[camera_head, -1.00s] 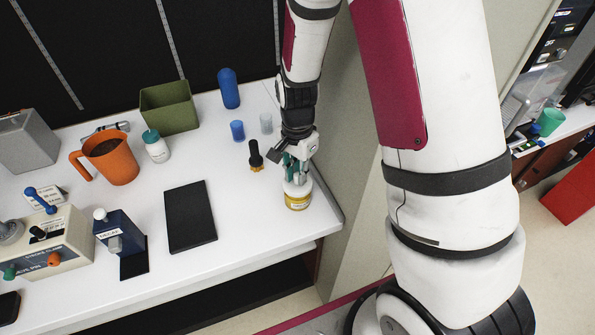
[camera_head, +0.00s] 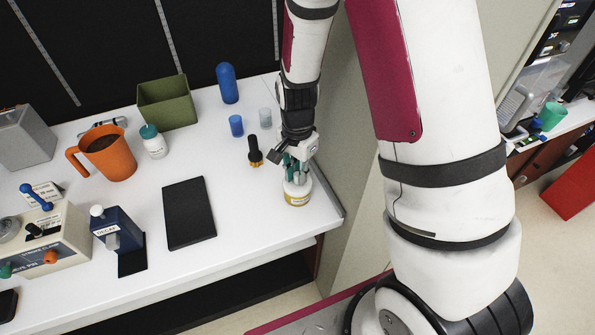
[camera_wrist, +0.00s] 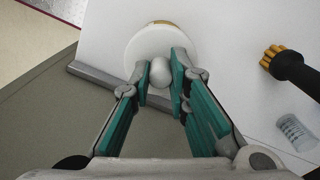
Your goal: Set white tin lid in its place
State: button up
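The white tin lid (camera_wrist: 142,50) is a round disc with a pale knob (camera_wrist: 160,73) at its centre. In the head view the lid (camera_head: 291,188) lies over a squat tin with a yellow label (camera_head: 297,200), near the counter's right end. A bit of yellow shows past the lid's far rim in the wrist view. Whether the lid sits flush on the tin I cannot tell. My gripper (camera_wrist: 161,75) points down from above, its two green-padded fingers close against both sides of the knob. It also shows in the head view (camera_head: 295,170).
A black-handled brush-like tool (camera_head: 254,152) stands just left of my gripper, with a clear small cup (camera_head: 265,118) and a blue cup (camera_head: 236,126) behind. A black flat pad (camera_head: 189,213) lies further left. A grey edge strip (camera_head: 330,197) bounds the counter's right side.

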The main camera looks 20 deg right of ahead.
jog(key=o, duration=0.5)
notch_tip(320, 180, up, 12)
dwell(0.4)
dwell(0.3)
jog(key=s+r+n+t, duration=0.1)
jog(key=s+r+n, duration=0.3)
jog(key=s+r, duration=0.2)
jog(key=s+r+n+t, duration=0.2)
jog(key=s+r+n, duration=0.2)
jog(key=s+r, duration=0.1)
jog(key=s+r+n+t, duration=0.2)
jog(key=s+r+n, duration=0.2)
jog(key=s+r, duration=0.2)
jog(key=shift+s+d+r, duration=0.1)
jog(key=shift+s+r, duration=0.05)
jog(key=shift+s, duration=0.35)
jog(key=shift+s+d+r, duration=0.1)
jog(key=shift+s+r, duration=0.05)
jog(key=shift+s, duration=0.3)
